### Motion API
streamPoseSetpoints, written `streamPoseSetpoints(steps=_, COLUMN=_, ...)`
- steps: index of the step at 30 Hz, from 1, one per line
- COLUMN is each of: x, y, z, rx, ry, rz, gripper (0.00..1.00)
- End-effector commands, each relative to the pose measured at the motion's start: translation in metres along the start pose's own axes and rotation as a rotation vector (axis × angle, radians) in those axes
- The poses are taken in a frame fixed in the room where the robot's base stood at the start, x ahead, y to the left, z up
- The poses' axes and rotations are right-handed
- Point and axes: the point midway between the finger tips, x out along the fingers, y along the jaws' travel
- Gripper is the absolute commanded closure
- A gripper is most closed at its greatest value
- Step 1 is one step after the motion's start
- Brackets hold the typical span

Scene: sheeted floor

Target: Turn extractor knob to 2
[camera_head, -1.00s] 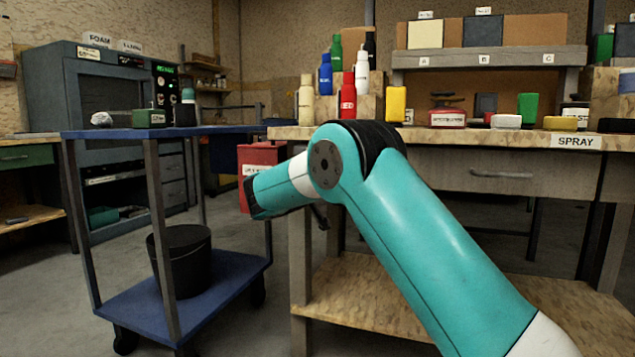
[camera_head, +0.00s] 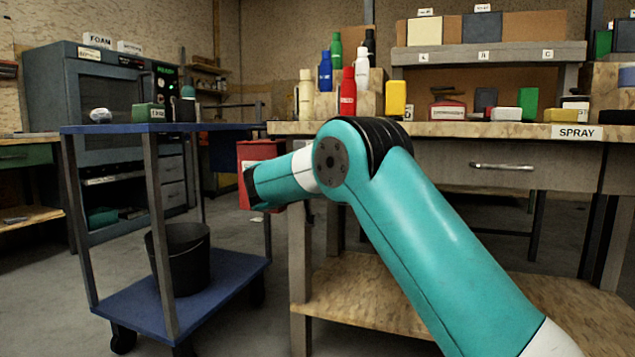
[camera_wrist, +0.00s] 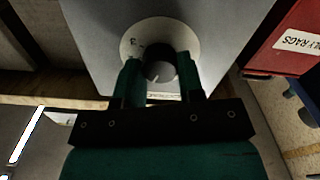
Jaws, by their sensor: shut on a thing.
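The extractor knob (camera_wrist: 159,72) is a dark round knob on a pale round dial plate (camera_wrist: 150,27), fixed to a grey box face (camera_wrist: 222,22). A "3" shows at the upper left of the plate; other numbers are hidden or unreadable. A pale mark on the knob's lower part points down and slightly left in the wrist view. My gripper (camera_wrist: 159,62) is shut on the knob, one green finger on each side. In the head view my arm hides the knob and the fingers.
A red bin labelled for rags (camera_wrist: 288,38) stands right of the box in the wrist view, and shows behind my wrist in the head view (camera_head: 258,151). A blue cart (camera_head: 230,270) with a black bucket (camera_head: 181,262) stands left. The wooden bench (camera_head: 450,130) carries bottles and blocks.

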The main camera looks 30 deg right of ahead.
Motion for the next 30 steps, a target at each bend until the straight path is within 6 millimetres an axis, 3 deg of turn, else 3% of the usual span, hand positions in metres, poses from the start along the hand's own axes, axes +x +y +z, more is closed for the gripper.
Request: streamPoseSetpoints(steps=30, x=-0.0008, y=-0.0007, z=0.0035, rx=0.887, ry=-0.002, rz=0.001, gripper=0.88)
